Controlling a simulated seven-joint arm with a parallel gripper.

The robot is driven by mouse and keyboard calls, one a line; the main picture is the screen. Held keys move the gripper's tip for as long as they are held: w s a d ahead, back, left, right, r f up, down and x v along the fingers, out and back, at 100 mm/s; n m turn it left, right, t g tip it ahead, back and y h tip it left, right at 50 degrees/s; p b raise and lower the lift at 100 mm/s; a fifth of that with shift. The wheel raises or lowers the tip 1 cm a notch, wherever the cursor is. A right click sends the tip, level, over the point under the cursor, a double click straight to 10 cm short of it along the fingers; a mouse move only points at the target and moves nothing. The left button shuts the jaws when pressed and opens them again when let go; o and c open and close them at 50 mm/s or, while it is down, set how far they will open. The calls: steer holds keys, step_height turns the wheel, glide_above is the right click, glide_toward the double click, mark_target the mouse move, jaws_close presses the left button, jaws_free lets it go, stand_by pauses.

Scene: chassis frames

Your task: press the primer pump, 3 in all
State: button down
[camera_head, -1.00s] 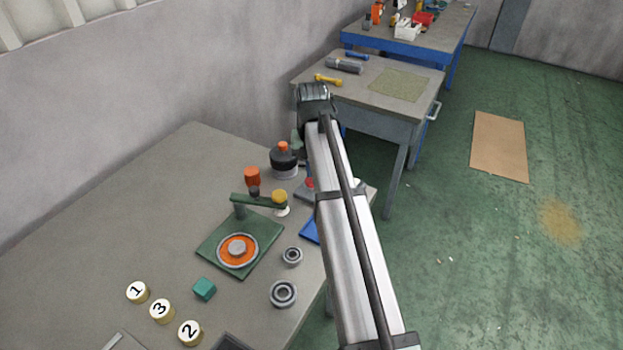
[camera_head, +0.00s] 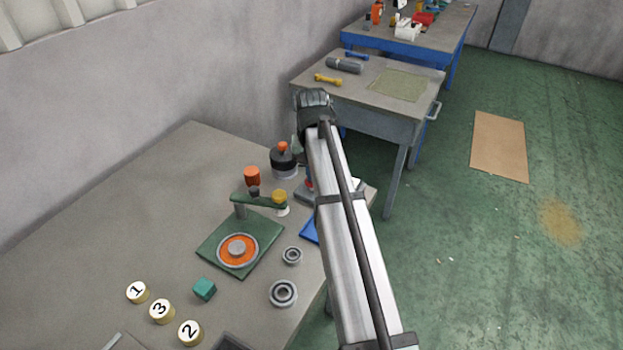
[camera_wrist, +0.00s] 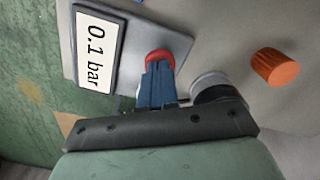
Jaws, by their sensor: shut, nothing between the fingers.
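The primer pump appears to be the grey block (camera_head: 305,195) with a red button (camera_head: 309,184) at the right edge of the bench. In the wrist view the red button (camera_wrist: 158,57) sits on the grey block beside a white display (camera_wrist: 96,48) reading "0.1 bar". My gripper (camera_wrist: 157,66) is shut and empty, its blue fingertips over the button and covering part of it. Whether they touch it or press it down, I cannot tell. In the head view my arm hides the fingertips and part of the block.
A black and silver cylinder with an orange top (camera_head: 284,163) stands close to the block. A green fixture (camera_head: 240,240) with an orange ring, metal rings (camera_head: 283,293) and numbered discs (camera_head: 161,311) occupy the bench. The bench's far left (camera_head: 130,200) is clear.

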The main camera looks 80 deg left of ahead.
steer(key=shift+f, duration=0.75)
steer(key=shift+r, duration=1.45)
steer(key=shift+f, duration=1.35)
steer(key=shift+r, duration=1.35)
steer(key=shift+r, duration=2.5)
